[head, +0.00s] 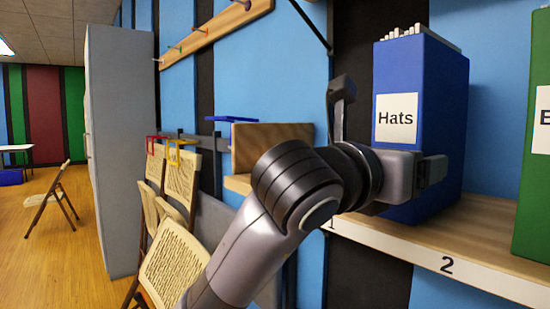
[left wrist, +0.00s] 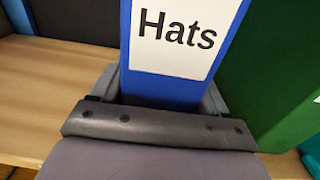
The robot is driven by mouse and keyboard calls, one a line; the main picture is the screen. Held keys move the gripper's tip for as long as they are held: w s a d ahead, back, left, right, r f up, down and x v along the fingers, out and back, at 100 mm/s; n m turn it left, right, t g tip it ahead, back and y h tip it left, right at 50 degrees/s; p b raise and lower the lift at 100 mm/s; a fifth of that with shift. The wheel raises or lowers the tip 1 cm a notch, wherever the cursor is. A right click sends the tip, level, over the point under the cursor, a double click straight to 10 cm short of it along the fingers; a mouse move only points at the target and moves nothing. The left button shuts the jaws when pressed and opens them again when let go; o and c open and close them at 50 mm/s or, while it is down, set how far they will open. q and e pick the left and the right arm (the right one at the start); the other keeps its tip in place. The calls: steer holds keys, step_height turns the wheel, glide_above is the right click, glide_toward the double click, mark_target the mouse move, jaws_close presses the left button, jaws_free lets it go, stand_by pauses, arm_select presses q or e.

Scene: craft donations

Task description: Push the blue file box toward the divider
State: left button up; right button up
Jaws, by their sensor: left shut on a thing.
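The blue file box (head: 428,95), labelled "Hats" and filled with papers, stands upright on the shelf between marks 1 and 2. It also shows in the left wrist view (left wrist: 160,85). My left gripper (head: 428,172) is at the box's lower front, its fingers on either side of the box and shut on it. Its body hides part of the box front. A wooden upright panel (head: 268,138), which looks like the divider, stands left of the box on the shelf. My right gripper is in neither view.
A green file box (head: 535,190) stands right of the blue one, apart from it. The shelf (head: 480,225) has bare wood between them. Left of the blue box the shelf looks free, partly hidden by my arm. Folding chairs (head: 170,262) lean below at left.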

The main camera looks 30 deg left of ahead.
arm_select(q)
steer(key=shift+s+d+f+b, duration=0.1)
steer(key=shift+s+d+b, duration=0.15)
steer(key=shift+d+b, duration=0.25)
steer(key=shift+s+d+f+b, duration=0.1)
steer(key=shift+s+d+b, duration=0.1)
steer(key=shift+d+b, duration=0.3)
steer(key=shift+s+d+r+b, duration=0.1)
steer(key=shift+s+d+b, duration=0.25)
steer(key=shift+d+b, duration=0.35)
steer(key=shift+s+d+b, duration=0.3)
steer(key=shift+d+b, duration=0.05)
steer(key=shift+d, duration=0.55)
steer(key=shift+s+d+b, duration=0.3)
steer(key=shift+d+b, duration=0.15)
steer(key=shift+d, duration=0.25)
steer(key=shift+s+d+r, duration=0.1)
steer(key=shift+s+d, duration=0.1)
steer(key=shift+d, duration=0.25)
steer(key=o, duration=0.9)
